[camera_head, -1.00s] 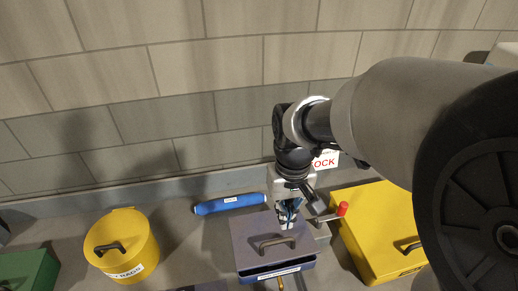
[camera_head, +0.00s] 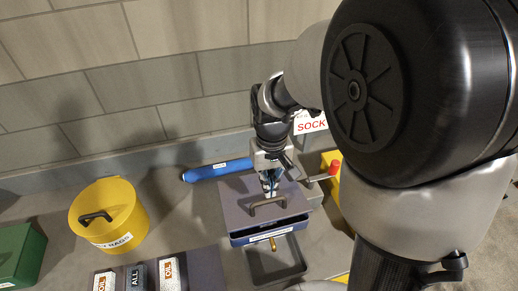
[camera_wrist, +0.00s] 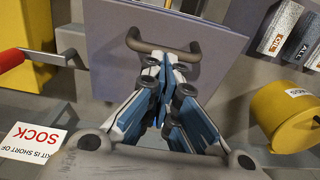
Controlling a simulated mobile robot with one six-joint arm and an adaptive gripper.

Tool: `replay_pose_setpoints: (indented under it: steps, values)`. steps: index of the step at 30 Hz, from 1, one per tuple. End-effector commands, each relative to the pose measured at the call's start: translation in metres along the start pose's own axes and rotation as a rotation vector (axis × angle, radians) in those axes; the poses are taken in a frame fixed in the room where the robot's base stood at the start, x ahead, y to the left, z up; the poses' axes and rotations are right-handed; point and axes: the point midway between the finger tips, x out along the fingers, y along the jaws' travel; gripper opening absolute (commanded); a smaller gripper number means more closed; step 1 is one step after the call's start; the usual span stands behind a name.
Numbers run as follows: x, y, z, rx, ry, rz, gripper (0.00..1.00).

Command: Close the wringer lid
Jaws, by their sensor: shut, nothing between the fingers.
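The wringer is a blue box (camera_head: 272,232) with a flat purple-grey lid (camera_head: 240,198) over it. The lid carries a dark bar handle (camera_head: 268,203). A dark line shows between the lid's front edge and the blue front; I cannot tell whether the lid is fully down. My gripper (camera_head: 270,192) is shut and empty, pointing down just behind the handle, over the lid. In the wrist view the fingertips (camera_wrist: 162,64) are close to the handle (camera_wrist: 165,46), in front of the lid (camera_wrist: 205,22). Whether they touch is not clear.
A red-knobbed crank (camera_head: 334,167) sticks out right of the wringer. A grey tray (camera_head: 274,262) lies before it under a brass tap. A blue roll (camera_head: 215,171) lies behind, a yellow rag bin (camera_head: 108,215) left. Labelled packs (camera_head: 135,279) stand front left. A wall closes the back.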

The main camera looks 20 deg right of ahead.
Motion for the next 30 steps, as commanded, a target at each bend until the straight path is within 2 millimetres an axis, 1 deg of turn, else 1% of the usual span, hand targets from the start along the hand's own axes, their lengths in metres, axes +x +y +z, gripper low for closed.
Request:
replay_pose_setpoints:
  steps: [1,6,19,27,30]
  values:
    - [0.009,0.000,0.000,0.000,-0.002,0.000,0.00]
    - [0.018,0.000,0.000,0.000,0.000,0.000,0.00]
    - [0.022,0.000,0.001,0.000,0.010,0.000,0.00]
    - [0.046,0.000,0.014,-0.003,0.117,0.000,0.00]
    - [0.057,0.001,0.017,-0.003,0.122,0.000,0.00]
